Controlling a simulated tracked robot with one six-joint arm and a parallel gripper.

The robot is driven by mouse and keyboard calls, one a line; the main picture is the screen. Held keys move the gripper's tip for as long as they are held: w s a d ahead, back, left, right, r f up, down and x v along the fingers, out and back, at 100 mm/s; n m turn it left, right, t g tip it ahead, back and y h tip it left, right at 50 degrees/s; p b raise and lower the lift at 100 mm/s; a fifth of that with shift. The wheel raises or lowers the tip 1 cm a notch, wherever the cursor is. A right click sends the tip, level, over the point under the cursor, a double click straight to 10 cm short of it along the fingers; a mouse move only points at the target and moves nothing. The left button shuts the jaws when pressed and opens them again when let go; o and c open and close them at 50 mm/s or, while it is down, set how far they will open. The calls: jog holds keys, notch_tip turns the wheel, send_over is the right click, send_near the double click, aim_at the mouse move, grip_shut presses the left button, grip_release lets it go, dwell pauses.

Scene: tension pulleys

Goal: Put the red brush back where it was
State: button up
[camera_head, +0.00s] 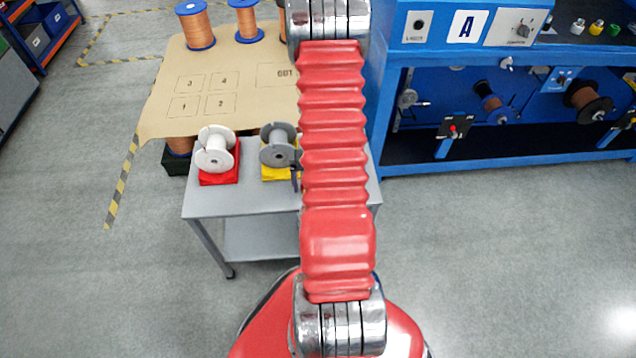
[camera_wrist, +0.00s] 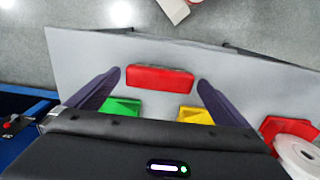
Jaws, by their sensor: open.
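A red rectangular block, which looks like the red brush (camera_wrist: 160,79), lies on the grey table (camera_wrist: 85,55) in the wrist view. My gripper (camera_wrist: 160,76) is open, with its dark purple fingers on either side of the block. Small gaps show between the block and each fingertip, so nothing is clamped. Whether the fingers are down at the block's height I cannot tell. In the head view my red arm hides the block and most of my gripper; only a dark bit of finger shows beside the arm.
A white spool (camera_head: 215,150) sits on a red stand (camera_head: 220,177), and a grey spool (camera_head: 279,148) on a yellow stand (camera_head: 275,173). A green stand (camera_wrist: 121,107) shows in the wrist view. Brown board with copper spools (camera_head: 195,25) lies behind; a blue machine (camera_head: 500,90) stands right.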

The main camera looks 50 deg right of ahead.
notch_tip(320, 180, up, 12)
dwell(0.7)
dwell(0.7)
jog(key=w+a+r+n+t+h, duration=0.1)
jog(key=w+a+r+n, duration=0.15)
jog(key=a+r, duration=0.65)
jog(key=w+a+r+n+t, duration=0.15)
jog(key=w+a+r, duration=0.25)
jog(key=a+r, duration=0.5)
jog(key=s+a+r+n+t, duration=0.1)
jog(key=s+a+r+n, duration=0.1)
jog(key=a, duration=0.4)
jog(key=s+a+r+n+t, duration=0.1)
jog(key=s+a+r+n, duration=0.1)
jog(key=a, duration=0.4)
jog(key=s+a+r+n+t+y, duration=0.1)
jog(key=s+a+r, duration=0.3)
jog(key=a+r, duration=0.2)
jog(key=shift+s+n, duration=0.35)
jog(key=shift+n, duration=0.05)
jog(key=shift+a+r, duration=0.1)
jog(key=shift+c, duration=0.6)
